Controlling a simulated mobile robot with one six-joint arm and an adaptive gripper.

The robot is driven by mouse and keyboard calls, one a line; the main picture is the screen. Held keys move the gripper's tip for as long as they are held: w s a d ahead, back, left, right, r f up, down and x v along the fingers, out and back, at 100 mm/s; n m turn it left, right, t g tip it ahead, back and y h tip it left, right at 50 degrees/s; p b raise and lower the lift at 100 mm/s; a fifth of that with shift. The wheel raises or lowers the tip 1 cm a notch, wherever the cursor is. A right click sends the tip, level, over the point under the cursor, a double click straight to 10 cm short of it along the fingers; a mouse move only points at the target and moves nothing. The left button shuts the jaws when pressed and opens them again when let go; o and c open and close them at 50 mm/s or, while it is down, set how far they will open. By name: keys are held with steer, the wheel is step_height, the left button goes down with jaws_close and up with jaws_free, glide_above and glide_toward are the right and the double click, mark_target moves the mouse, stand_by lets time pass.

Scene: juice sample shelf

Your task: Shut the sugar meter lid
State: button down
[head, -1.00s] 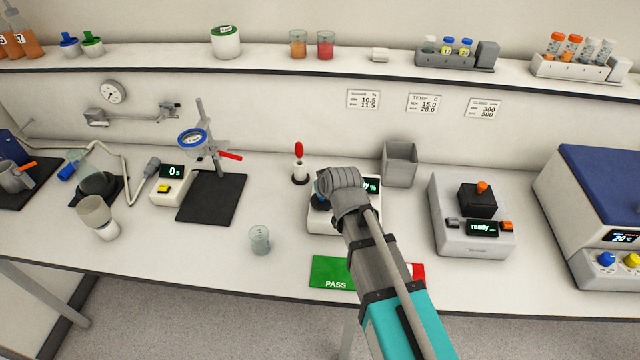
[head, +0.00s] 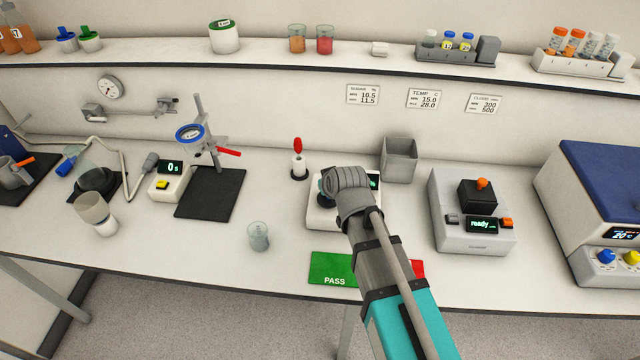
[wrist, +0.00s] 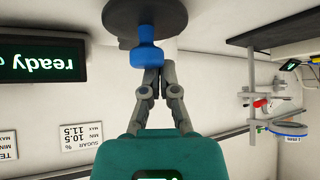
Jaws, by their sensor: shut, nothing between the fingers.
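The sugar meter (head: 316,222) is a white box on the bench, partly hidden by my wrist and gripper. Its lit green display shows "ready" upside down in the wrist view (wrist: 42,60). The lid is a dark round disc (wrist: 125,15) with a blue knob (wrist: 147,52), cut by the top edge of the wrist view. My gripper (wrist: 153,75) is shut and empty, its fingertips right at the knob's end. Whether they touch it, and whether the lid lies fully down, I cannot tell. In the head view my gripper's fingers are largely hidden.
A red-topped holder (head: 298,160) stands behind the meter, and a grey bin (head: 400,160) behind right. A small beaker (head: 258,236) is on the left. A green PASS mat (head: 332,269) lies in front. Another instrument (head: 473,232) with a "ready" display stands to the right.

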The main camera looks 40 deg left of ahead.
mark_target(333, 200)
steer(key=shift+a, duration=0.1)
steer(key=shift+a+r, duration=0.15)
steer(key=shift+a, duration=0.35)
steer(key=a, duration=0.2)
steer(key=a+p, duration=0.1)
steer(key=shift+s+r, duration=0.3)
steer(key=shift+d+r+p, duration=1.15)
steer(key=shift+d+r, duration=0.1)
steer(key=w+d+r+p, duration=0.1)
steer(key=d+r+p, duration=0.3)
steer(key=shift+d+r+p, duration=0.2)
steer(key=shift+r+p, duration=0.15)
steer(key=shift+w, duration=0.1)
